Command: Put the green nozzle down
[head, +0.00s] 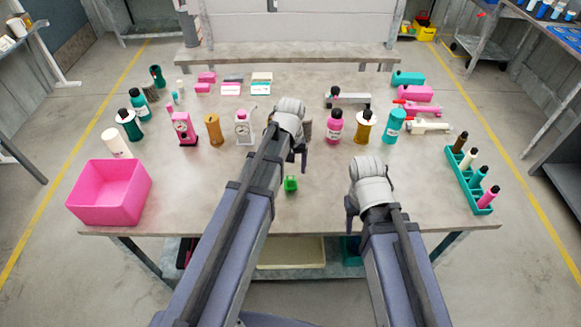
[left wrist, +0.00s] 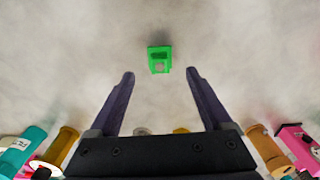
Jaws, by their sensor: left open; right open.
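The green nozzle (head: 290,184) lies on the grey table near its front middle. In the left wrist view the nozzle (left wrist: 159,60) shows centred just beyond the fingertips, with clear table around it. My left gripper (head: 302,160) is open and empty, pointing down behind the nozzle in the head view; its two fingers (left wrist: 160,75) stand apart with nothing between them. My right gripper (head: 350,212) is open near the table's front edge, right of the nozzle, and mostly hidden by its own wrist.
A pink bin (head: 110,193) stands at the front left corner. A teal rack (head: 463,184) of bottles stands at the right. The front middle is otherwise clear.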

